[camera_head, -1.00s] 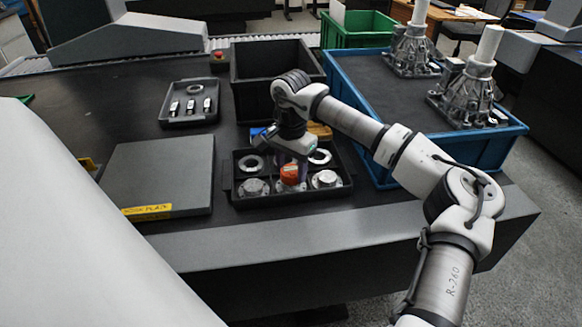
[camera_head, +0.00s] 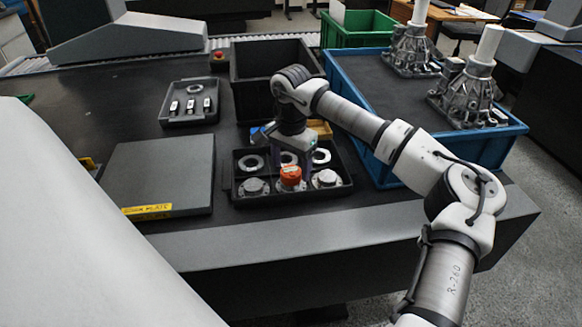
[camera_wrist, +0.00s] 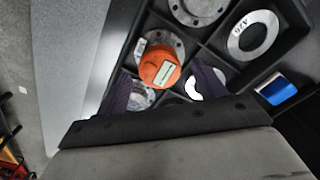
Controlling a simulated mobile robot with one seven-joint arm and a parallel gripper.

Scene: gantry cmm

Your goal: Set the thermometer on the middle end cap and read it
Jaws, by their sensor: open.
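The orange thermometer (camera_head: 290,175) sits on the middle end cap (camera_head: 291,187) in the front row of the black compartment tray (camera_head: 292,202). In the wrist view the thermometer (camera_wrist: 158,66) shows a pale display whose reading is too small to tell. The flange of the middle end cap (camera_wrist: 165,40) shows around it. My gripper (camera_head: 291,160) is above and behind the thermometer, open and empty, its dark fingers apart in the wrist view (camera_wrist: 165,90). The left end cap (camera_head: 254,186) and right end cap (camera_head: 326,179) sit on either side.
Metal rings (camera_head: 250,163) lie in the tray's back row. A flat grey plate (camera_head: 158,175) is left of the tray. A small tray of parts (camera_head: 189,117), an empty black bin (camera_head: 275,50) and a blue crate with castings (camera_head: 400,165) stand around. A blue item (camera_wrist: 276,90) lies behind the tray.

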